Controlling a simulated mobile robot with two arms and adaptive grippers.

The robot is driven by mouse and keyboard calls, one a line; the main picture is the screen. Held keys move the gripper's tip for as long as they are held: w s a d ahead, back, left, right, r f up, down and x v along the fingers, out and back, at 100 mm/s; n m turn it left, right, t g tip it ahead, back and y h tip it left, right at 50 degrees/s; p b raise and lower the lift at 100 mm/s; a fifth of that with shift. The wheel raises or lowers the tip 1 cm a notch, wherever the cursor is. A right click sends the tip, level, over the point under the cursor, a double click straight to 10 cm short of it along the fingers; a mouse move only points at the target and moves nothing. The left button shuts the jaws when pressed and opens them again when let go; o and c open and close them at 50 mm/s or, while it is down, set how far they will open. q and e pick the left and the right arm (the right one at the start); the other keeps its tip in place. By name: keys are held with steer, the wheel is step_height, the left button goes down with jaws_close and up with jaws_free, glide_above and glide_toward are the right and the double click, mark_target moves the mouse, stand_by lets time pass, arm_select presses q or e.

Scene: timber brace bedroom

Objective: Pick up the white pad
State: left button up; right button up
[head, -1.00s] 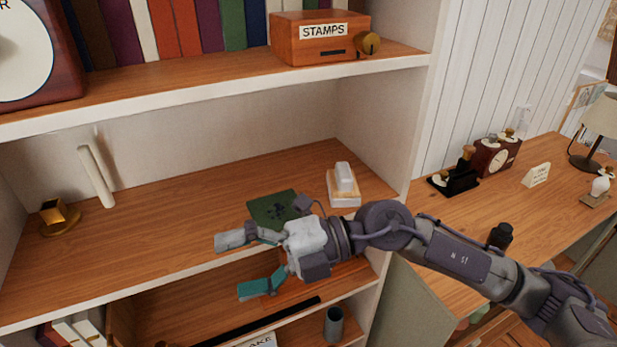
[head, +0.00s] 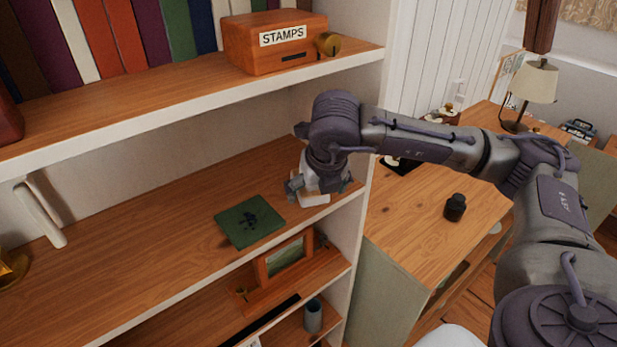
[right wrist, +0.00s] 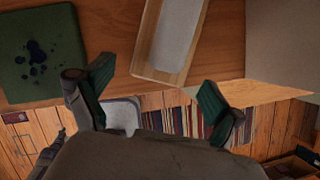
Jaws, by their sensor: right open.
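The white pad (right wrist: 178,32) lies in a shallow wooden tray (right wrist: 184,73) on the middle shelf, near its right end. In the head view my right gripper (head: 312,188) hangs over it and hides most of it; only a pale edge shows below the fingers. In the right wrist view my right gripper (right wrist: 157,82) is open, its two green-tipped fingers apart and empty. The tray end lies ahead, between the fingers in the picture; whether they touch it I cannot tell. My left gripper is not in view.
A green mat with dark blots (head: 249,221) lies left of the gripper. The upper shelf, with a STAMPS box (head: 275,42), is above. The shelf's right side wall (head: 358,225) is close. A picture frame (head: 284,257) stands below. The middle shelf's left part is mostly clear.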

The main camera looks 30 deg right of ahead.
steer(key=shift+w+d+r, duration=0.15)
steer(key=shift+w, duration=0.45)
steer(key=w+p, duration=0.1)
steer(key=w+d+p, duration=0.1)
steer(key=w+p, duration=0.1)
steer(key=w, duration=0.1)
steer(key=shift+w+d+f, duration=0.1)
steer(key=shift+d+f, duration=0.1)
steer(key=shift+f, duration=0.2)
steer(key=shift+w+f, duration=0.1)
steer(key=shift+f, duration=0.15)
steer(key=shift+c, duration=0.6)
steer(key=c, duration=1.3)
